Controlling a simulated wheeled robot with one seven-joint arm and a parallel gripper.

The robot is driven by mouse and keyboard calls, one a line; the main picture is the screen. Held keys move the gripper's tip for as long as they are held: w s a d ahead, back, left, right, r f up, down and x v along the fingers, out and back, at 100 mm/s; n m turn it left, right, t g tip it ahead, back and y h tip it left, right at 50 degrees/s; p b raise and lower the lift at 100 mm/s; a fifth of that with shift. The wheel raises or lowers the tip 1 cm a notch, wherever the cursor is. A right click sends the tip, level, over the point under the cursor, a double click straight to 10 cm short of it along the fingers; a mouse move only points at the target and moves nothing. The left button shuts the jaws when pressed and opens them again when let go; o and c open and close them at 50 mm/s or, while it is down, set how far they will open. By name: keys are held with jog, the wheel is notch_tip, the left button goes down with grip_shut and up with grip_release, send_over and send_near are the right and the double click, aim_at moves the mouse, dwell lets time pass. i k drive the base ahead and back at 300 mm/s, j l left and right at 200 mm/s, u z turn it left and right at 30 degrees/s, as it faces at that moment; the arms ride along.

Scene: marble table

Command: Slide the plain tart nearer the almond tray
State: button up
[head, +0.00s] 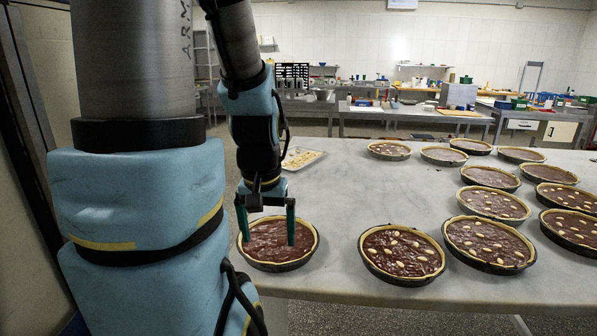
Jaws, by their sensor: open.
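The plain tart (272,256), with dark chocolate filling and no almonds in sight, sits in a dark pan near the table's front left. The almond tray (301,158), a pale tray with almonds, lies farther back at the table's left edge, partly hidden by my arm. My gripper (266,239) points down over the plain tart, with its two green fingers apart. The right finger shows in front of the filling and the left finger is by the left rim. Whether the fingertips touch the tart I cannot tell.
An almond-topped tart (402,253) stands to the right of the plain tart, with another almond tart (489,243) beyond it. Several more tarts fill the table's right and back. Marble table (345,195) is bare between the plain tart and the almond tray.

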aim_at(267, 249)
jog(key=i+j, duration=0.1)
jog(key=j, duration=0.6)
jog(key=i+j, duration=0.1)
jog(key=j, duration=0.6)
